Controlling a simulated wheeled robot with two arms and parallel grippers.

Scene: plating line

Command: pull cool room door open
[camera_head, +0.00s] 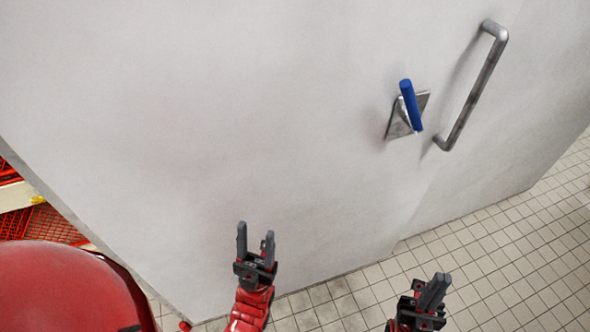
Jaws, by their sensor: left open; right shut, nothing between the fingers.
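The cool room door (230,130) is a large pale grey panel that fills most of the view. A blue handle (411,105) on a metal plate sits on it right of centre. A long metal pull bar (474,88) is to the right of the blue handle. My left gripper (256,240) is open and empty in front of the door's lower part, well below and left of the handles. My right gripper (436,288) is shut and empty at the lower right, below the handles and over the floor in the picture. Neither gripper touches a handle.
A tiled floor (500,245) lies along the door's foot and is clear at the right. Red crates or racks (50,225) show at the left edge, beyond the door panel's left edge. A rounded red shape fills the lower left corner.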

